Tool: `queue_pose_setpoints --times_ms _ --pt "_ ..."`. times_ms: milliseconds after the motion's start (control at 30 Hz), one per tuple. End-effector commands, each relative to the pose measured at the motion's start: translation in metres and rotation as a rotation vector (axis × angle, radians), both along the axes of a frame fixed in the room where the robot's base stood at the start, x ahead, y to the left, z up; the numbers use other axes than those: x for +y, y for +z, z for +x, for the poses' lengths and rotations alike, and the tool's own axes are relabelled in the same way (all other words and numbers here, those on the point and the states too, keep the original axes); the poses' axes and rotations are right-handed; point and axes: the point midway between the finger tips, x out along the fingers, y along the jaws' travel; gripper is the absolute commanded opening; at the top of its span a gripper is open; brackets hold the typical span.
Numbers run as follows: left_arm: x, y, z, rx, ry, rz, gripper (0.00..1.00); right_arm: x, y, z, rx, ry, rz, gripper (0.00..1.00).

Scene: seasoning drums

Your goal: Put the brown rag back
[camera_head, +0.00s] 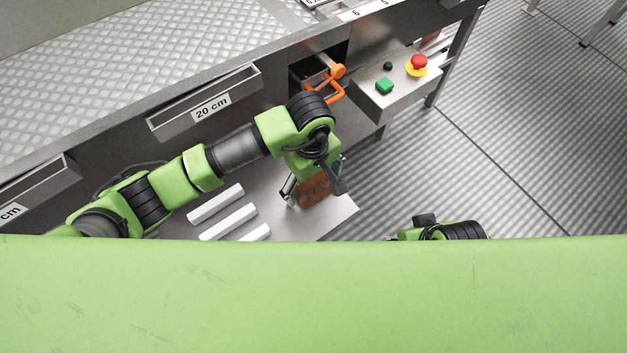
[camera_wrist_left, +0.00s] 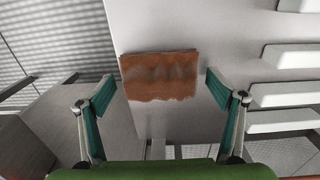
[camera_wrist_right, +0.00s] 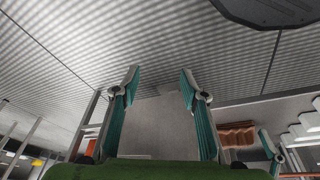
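The brown rag (camera_head: 313,192) lies flat near the right end of the low pale shelf (camera_head: 335,218), partly covered by my left gripper (camera_head: 315,183). In the left wrist view the rag (camera_wrist_left: 160,76) shows ahead, between the spread fingers of my left gripper (camera_wrist_left: 160,92). That gripper is open and empty; I cannot tell how far above the rag it is. My right gripper (camera_wrist_right: 158,82) is open and empty in the right wrist view, which also shows the rag (camera_wrist_right: 238,134) at the right. In the head view my green body hides the right gripper.
Several white bars (camera_head: 216,204) lie on the shelf left of the rag. Above are a drawer marked 20 cm (camera_head: 208,102), an opening with an orange handle (camera_head: 327,82), and a control box (camera_head: 393,91) with a red button.

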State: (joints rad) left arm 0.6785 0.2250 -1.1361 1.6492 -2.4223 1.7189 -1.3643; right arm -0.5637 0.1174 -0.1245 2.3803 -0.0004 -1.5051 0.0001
Motion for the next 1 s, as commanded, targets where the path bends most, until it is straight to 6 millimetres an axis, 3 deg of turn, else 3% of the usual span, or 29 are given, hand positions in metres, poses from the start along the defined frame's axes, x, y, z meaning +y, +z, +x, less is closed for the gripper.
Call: queue_pose_setpoints --times_ms 267,700,1000 --pt "0.000 0.004 0.000 0.001 0.001 -0.001 0.86 0.000 0.000 0.001 -0.001 0.000 0.000 0.40" --pt "0.002 0.095 0.002 -0.004 -0.001 -0.001 0.86 0.002 -0.060 0.006 0.037 0.005 -0.002 0.40" --pt "0.002 0.122 0.000 0.000 0.000 0.000 0.86 0.002 -0.074 0.006 0.042 0.006 -0.002 0.40"
